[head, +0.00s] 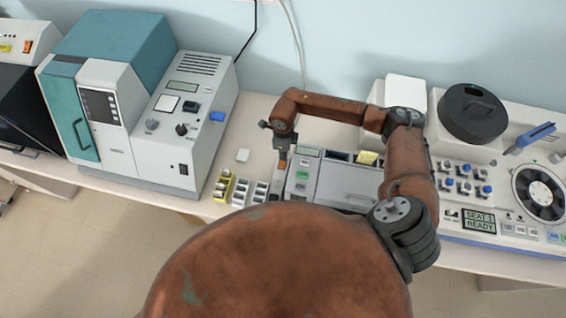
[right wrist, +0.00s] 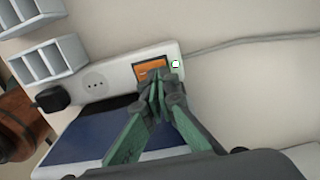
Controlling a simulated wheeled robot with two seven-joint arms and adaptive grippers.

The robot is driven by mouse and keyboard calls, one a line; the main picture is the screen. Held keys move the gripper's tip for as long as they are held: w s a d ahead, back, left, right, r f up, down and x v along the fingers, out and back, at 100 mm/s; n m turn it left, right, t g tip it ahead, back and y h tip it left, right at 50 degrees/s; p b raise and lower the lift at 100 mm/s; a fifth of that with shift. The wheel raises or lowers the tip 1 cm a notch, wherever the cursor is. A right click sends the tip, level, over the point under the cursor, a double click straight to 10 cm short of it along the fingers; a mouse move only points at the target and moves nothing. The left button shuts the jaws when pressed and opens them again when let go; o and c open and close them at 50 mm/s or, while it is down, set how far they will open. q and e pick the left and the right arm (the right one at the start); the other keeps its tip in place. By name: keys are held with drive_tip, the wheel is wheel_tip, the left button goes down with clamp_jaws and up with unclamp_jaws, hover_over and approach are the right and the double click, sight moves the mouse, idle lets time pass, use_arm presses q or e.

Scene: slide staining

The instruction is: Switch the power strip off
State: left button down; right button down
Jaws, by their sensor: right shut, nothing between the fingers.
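The white power strip (right wrist: 118,78) runs across the right wrist view. It has a round socket, a black plug (right wrist: 52,98) at its left end, an orange switch (right wrist: 150,68) and a small lit green lamp (right wrist: 175,64). My right gripper (right wrist: 157,77) is shut and empty, its fingertips at the orange switch and covering part of it. Whether they touch it I cannot tell. In the head view my right gripper (head: 281,148) points down over the orange switch (head: 282,163), and the strip is mostly hidden. My left gripper is not in view.
Small racks (head: 241,190) stand left of the strip, and a grey-white machine (head: 330,183) stands right of it. A large teal and white instrument (head: 150,125) is further left. A console with a turntable (head: 538,193) is at the right. A grey cable (right wrist: 250,42) leaves the strip.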

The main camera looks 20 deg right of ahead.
drive_tip(key=shift+f+b, duration=0.95)
drive_tip(key=shift+f, duration=0.15)
idle(0.8)
drive_tip(key=shift+r, duration=0.15)
drive_tip(key=shift+r+p, duration=1.65)
drive_tip(key=shift+r, duration=1.75)
